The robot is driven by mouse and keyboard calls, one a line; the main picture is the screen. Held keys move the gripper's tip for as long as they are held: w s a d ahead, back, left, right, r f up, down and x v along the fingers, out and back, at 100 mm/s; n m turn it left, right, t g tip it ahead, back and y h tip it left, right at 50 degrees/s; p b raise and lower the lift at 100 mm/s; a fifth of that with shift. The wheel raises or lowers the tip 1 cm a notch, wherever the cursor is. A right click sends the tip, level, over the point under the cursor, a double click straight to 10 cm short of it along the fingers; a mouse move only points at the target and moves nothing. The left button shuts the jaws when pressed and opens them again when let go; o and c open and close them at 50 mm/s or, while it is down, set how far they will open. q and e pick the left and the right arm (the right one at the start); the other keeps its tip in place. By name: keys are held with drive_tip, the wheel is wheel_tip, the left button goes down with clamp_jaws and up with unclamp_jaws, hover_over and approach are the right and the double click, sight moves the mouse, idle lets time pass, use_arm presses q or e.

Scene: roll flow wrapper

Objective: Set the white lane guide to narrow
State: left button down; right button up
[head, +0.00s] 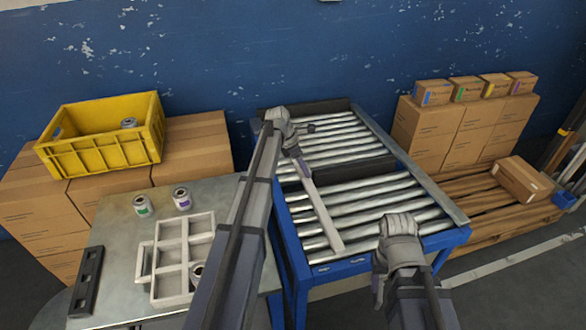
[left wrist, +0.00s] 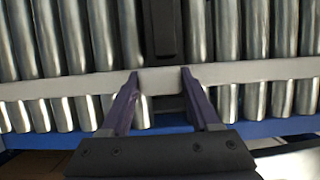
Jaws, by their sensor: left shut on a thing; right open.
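The white lane guide (head: 320,212) is a long pale bar lying over the conveyor rollers, slanting from the back left toward the front rail. In the left wrist view the guide (left wrist: 60,88) crosses the picture sideways over the rollers. My left gripper (head: 294,152) is at the guide's far end, its fingers (left wrist: 159,82) shut on it; the exact contact is partly hidden in the head view. My right gripper (head: 380,280) is open and empty in front of the conveyor's front right part, apart from the guide.
The roller conveyor (head: 455,238) has a blue frame with small pale marks on its front rail. A metal table (head: 112,215) at left holds a divided tray (head: 178,222) and cans. A yellow crate (head: 100,150) sits on cartons behind. A pallet (head: 480,220) with boxes stands right.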

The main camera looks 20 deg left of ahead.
use_arm(q)
drive_tip(key=shift+w+d, duration=0.2)
drive_tip(key=shift+c, duration=0.6)
unclamp_jaws()
drive_tip(key=p+v, duration=0.7)
drive_tip(key=shift+r, duration=0.35)
drive_tip(key=shift+s+a, duration=0.1)
